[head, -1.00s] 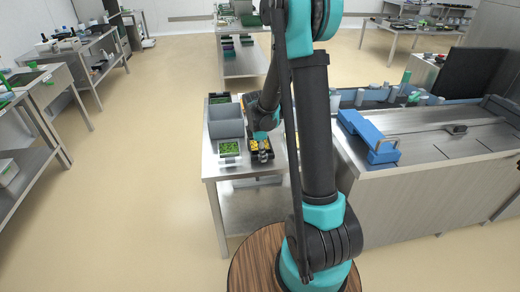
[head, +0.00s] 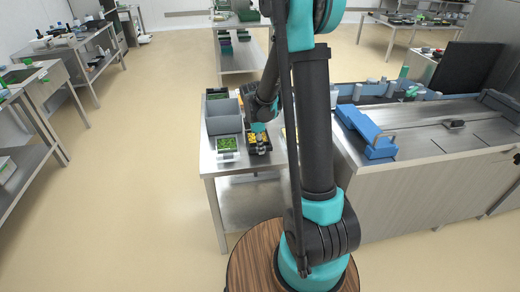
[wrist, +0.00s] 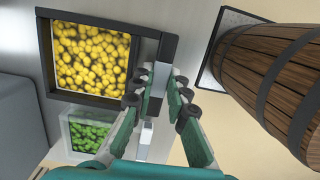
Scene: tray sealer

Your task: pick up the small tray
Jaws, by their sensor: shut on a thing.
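A small black tray (head: 259,150) filled with yellow pieces is at the right side of the narrow steel table in the head view. In the wrist view its dark rim (wrist: 44,55) frames the yellow contents. In the head view my arm's end hides part of the tray. I cannot tell whether the tray is clear of the table. A clear tray with green contents (head: 227,146) stands beside it and also shows in the wrist view (wrist: 88,133).
A grey bin (head: 223,117) stands behind the green tray, with a dark tray (head: 217,93) behind it. A steel machine with a blue part (head: 366,132) is to the right. The table's front corner (head: 212,168) is bare.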

